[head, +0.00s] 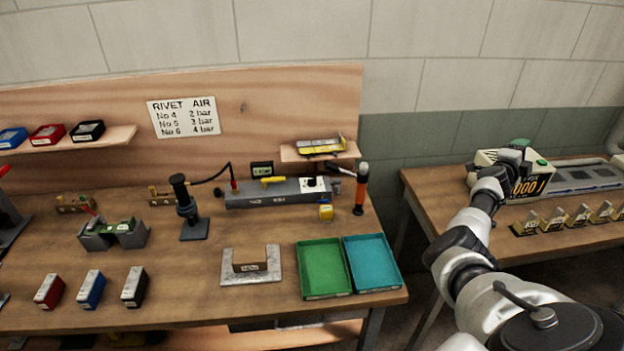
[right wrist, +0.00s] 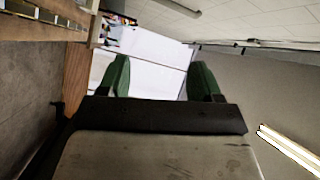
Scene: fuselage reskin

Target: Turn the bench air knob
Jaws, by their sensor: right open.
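A grey air manifold (head: 255,195) lies along the back of the wooden bench in the head view. A dark knob (head: 311,182) sits on a white plate at its right end. A yellow lever (head: 272,180) is on its top, and a small dark gauge display (head: 262,170) stands behind it. My right gripper (head: 532,152) is far to the right of the knob, over the second table. In the right wrist view its two green fingers (right wrist: 162,80) are apart with nothing between them. My left gripper is not in view.
A yellow block (head: 326,211), a green tray (head: 323,268) and a blue tray (head: 371,262) are in front. A small shelf (head: 290,155) overhangs behind. A gap separates the bench from the right table (head: 425,185).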

